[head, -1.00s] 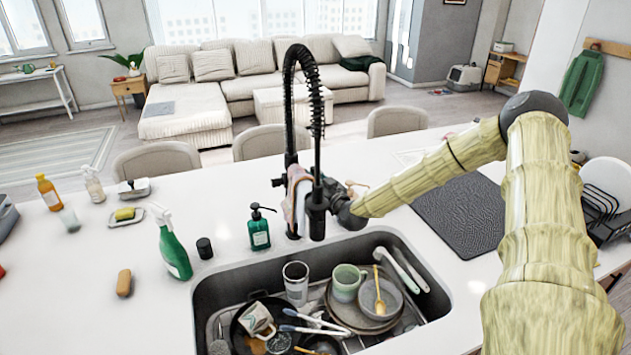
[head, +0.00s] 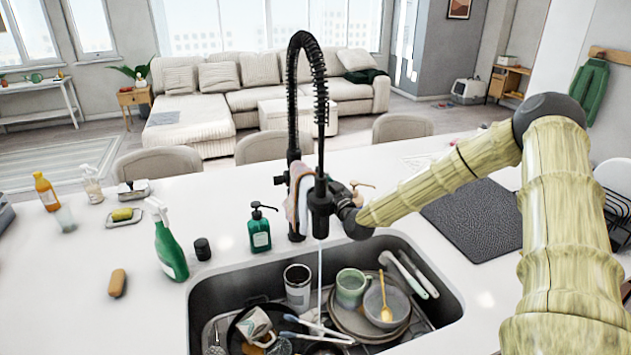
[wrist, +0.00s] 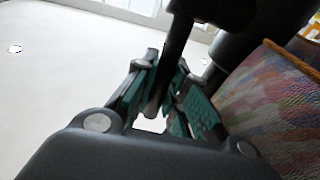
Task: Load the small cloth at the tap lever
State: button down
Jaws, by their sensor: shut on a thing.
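The small cloth (head: 297,190), pinkish and pale, hangs at the black tap (head: 292,155) beside the spray head. In the wrist view the cloth (wrist: 275,112) is a multicoloured woven surface on the right, apart from the fingers. My gripper (wrist: 165,95) has its green-padded fingers closed around a dark bar, which looks like the tap lever (wrist: 178,40). In the head view my gripper is at the tap, its fingertips largely hidden behind the spray head. A thin stream of water (head: 320,270) runs from the spray head into the sink.
The sink (head: 450,300) holds plates, mugs, a steel cup (head: 297,285) and utensils. A soap pump (head: 260,232) and green spray bottle (head: 170,245) stand left of the tap. A dark mat (head: 472,220) lies right, behind my arm.

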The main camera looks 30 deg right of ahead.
jog(key=c, duration=1.4)
grip_release()
jog(key=shift+d, duration=0.1)
jog(key=shift+c, duration=0.2)
jog(key=s+f, duration=0.2)
jog(key=s, duration=1)
jog(key=shift+d, duration=0.25)
